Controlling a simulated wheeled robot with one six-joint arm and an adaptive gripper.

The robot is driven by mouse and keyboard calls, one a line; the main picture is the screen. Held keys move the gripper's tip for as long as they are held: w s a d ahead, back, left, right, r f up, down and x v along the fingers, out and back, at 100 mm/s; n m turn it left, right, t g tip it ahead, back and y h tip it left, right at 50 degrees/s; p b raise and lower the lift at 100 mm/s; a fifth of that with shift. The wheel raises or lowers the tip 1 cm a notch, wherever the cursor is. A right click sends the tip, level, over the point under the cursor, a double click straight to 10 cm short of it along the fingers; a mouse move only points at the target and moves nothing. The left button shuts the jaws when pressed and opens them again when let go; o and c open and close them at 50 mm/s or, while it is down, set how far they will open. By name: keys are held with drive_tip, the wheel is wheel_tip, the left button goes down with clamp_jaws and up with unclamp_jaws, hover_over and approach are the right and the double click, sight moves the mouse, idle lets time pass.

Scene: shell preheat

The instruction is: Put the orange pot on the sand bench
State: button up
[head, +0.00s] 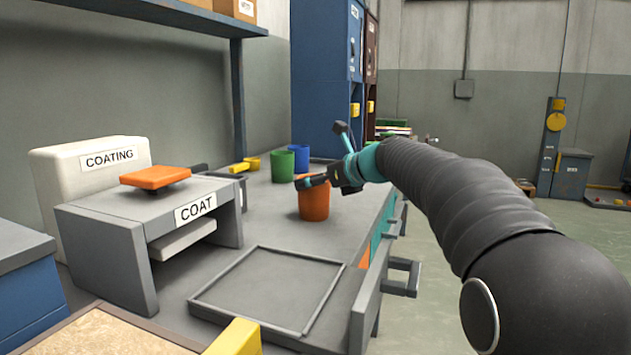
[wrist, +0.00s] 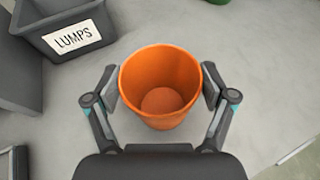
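The orange pot (head: 314,203) stands upright on the grey bench, and its open, empty inside shows in the wrist view (wrist: 160,88). My gripper (head: 318,182) is at the pot's rim, pointing down. In the wrist view, its two fingers (wrist: 160,86) are spread wide on the left and right sides of the pot, very close to its wall. I cannot tell whether the pads press on it. No surface is labelled as the sand bench; a sandy-coloured top (head: 105,335) shows in the near left corner.
A coating station (head: 195,205) with an orange plate on top stands left. An empty grey framed tray (head: 268,290) lies in front. Green (head: 283,166) and blue (head: 299,157) pots stand behind. A grey bin labelled LUMPS (wrist: 75,32) is close to the orange pot.

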drive_tip(key=shift+o, duration=0.4)
drive_tip(key=shift+r, duration=0.15)
drive_tip(key=shift+s+d+r, duration=0.15)
drive_tip(key=shift+d, duration=0.05)
drive_tip(key=p+v, duration=0.1)
drive_tip(key=v, duration=1)
drive_tip(key=shift+d, duration=0.2)
drive_tip(key=shift+s, duration=0.15)
drive_tip(key=shift+r, duration=0.15)
